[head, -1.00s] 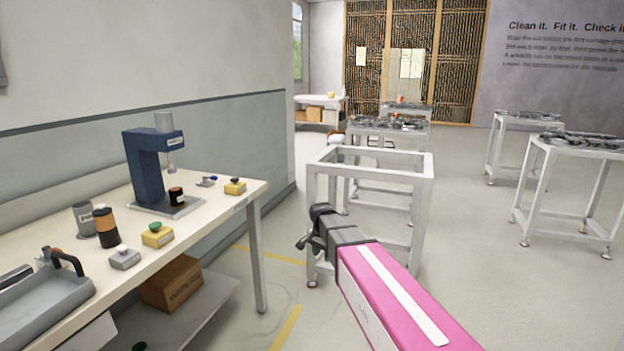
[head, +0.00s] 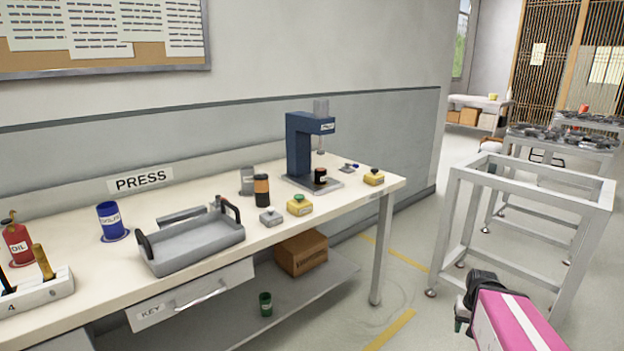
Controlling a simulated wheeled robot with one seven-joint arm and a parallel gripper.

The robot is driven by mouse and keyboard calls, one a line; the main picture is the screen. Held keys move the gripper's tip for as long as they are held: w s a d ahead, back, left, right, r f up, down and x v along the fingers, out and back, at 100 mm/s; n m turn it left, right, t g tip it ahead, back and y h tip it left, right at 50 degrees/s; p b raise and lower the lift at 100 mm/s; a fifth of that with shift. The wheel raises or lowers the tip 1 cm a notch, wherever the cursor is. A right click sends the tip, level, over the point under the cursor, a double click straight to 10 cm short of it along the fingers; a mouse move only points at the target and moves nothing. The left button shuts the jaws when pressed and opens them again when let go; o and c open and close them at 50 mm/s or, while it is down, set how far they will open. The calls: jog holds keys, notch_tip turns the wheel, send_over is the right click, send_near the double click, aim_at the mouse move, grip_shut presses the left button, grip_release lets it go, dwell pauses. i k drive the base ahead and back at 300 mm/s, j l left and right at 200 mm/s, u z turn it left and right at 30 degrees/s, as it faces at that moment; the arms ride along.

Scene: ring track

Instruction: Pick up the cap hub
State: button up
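I cannot tell for certain which object is the cap hub. A small dark cylinder with a pale label (head: 320,177) stands on the base plate of the blue press (head: 300,147). A taller black and orange cylinder (head: 261,190) and a grey cup (head: 247,181) stand on the bench to its left. My gripper (head: 463,312) is at the lower right in the head view, dark at the end of my pink arm. It is in front of the empty white frame and well away from the bench items. Its fingers are too small and turned to tell open from shut.
The cream bench (head: 200,269) also holds a grey tray (head: 190,243), a blue can (head: 110,221), a red oil can (head: 17,242) and button boxes (head: 299,205). A cardboard box (head: 301,252) sits on the shelf. An empty white frame stand (head: 530,232) is right; floor lies between.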

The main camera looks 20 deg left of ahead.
aim_at(321, 177)
jog(key=u, duration=1.2)
jog(key=i+l+z, duration=0.15)
jog(key=i+l, duration=0.2)
jog(key=i+l+z, duration=0.2)
jog(key=i, duration=0.3)
